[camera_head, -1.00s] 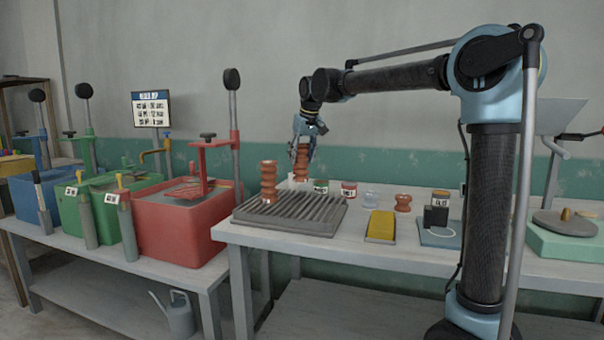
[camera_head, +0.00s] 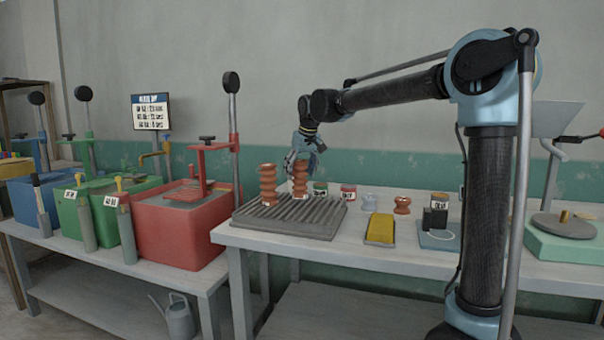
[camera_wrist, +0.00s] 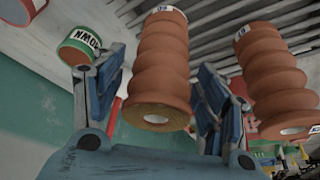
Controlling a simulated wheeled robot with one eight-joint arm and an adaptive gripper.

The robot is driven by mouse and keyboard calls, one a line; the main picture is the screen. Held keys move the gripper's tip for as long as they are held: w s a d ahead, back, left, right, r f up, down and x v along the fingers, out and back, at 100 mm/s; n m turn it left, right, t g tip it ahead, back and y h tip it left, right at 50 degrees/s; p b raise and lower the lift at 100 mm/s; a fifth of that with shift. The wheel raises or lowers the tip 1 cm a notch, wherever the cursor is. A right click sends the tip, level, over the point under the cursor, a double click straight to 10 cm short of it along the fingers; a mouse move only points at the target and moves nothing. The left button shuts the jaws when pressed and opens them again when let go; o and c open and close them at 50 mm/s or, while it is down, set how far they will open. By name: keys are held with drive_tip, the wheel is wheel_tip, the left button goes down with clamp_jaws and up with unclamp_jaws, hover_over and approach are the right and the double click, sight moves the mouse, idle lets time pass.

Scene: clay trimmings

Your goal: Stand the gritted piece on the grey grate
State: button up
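The grey grate (camera_head: 318,225) lies at the left end of the right-hand table. An orange-brown ribbed piece (camera_head: 300,184) stands upright at the grate's back edge. In the wrist view this piece (camera_wrist: 160,68) has a label at its far end and a rough yellowish rim, like grit, around its near end. A similar ribbed piece (camera_head: 268,184) stands to its left on the grate; it shows at right in the wrist view (camera_wrist: 274,80). My gripper (camera_head: 302,165) is at the top of the first piece. Its fingers (camera_wrist: 160,75) are on either side with small gaps, so it looks open.
Two labelled tins (camera_head: 320,189) (camera_head: 348,192) stand behind the grate's right side. Further right are a clear glass item (camera_head: 369,202), a small brown piece (camera_head: 402,205) and a yellow block (camera_head: 381,228). A red tub (camera_head: 180,228) with an upright lever stands left.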

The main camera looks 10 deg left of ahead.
drive_tip(key=shift+r, duration=0.15)
drive_tip(key=v, duration=1.2)
